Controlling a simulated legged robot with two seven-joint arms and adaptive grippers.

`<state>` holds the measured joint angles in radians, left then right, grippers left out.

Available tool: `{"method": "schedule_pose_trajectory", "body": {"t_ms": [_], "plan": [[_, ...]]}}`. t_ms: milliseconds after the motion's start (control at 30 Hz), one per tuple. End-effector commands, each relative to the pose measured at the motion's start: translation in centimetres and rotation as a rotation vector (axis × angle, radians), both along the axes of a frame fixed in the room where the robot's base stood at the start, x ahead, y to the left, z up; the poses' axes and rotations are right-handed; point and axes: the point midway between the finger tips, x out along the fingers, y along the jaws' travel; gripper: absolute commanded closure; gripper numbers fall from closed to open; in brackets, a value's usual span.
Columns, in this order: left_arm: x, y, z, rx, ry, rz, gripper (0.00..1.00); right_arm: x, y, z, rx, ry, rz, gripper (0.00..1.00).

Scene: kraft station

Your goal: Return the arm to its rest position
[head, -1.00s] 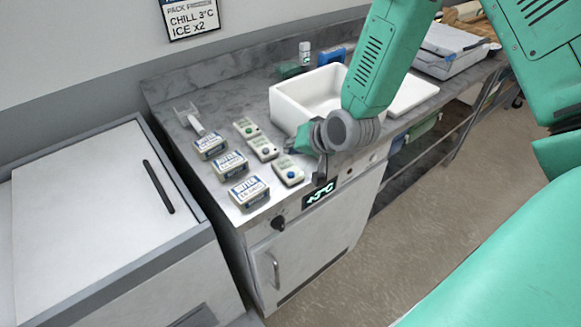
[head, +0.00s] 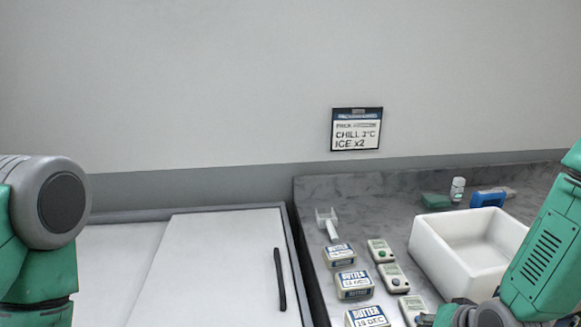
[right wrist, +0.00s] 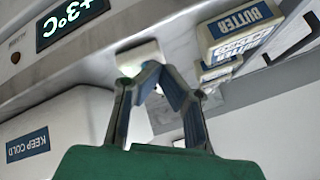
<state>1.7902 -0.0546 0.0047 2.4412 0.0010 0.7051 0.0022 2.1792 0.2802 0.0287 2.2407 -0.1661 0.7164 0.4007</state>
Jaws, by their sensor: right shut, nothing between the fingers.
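My right gripper (right wrist: 152,68) is shut and empty in the right wrist view, its fingertips together. A pale device (right wrist: 138,56) shows just beyond the tips; I cannot tell whether they touch. In the head view my right arm comes in at the lower right, by the front of the counter, with its fingers largely out of frame. Part of my left arm shows at the left edge of the head view; its gripper is outside the frame.
Butter packs (head: 354,284) and pale devices (head: 393,278) stand in rows on the counter, near a white bin (head: 468,246) and a scoop (head: 328,223). A white chest with a black handle (head: 279,279) is to the left. A sign (head: 356,129) hangs on the wall.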

Motion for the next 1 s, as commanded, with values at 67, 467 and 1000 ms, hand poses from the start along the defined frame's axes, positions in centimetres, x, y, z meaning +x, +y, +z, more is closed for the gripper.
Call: {"method": "schedule_pose_trajectory", "body": {"t_ms": [67, 467, 1000], "plan": [[0.0, 0.0, -2.8, 0.000, 0.001, 0.000, 0.60, -3.5, 0.8, -5.8, -0.057, 0.090, 0.066, 1.00], [-0.1, 0.0, -11.5, 0.000, 0.001, 0.000, 0.60, -22.5, 2.4, -23.4, -0.300, 0.496, 0.447, 1.00], [0.0, 0.0, -12.3, 0.000, 0.000, 0.000, 0.60, -26.2, 2.3, -25.0, -0.338, 0.573, 0.534, 1.00]]}}
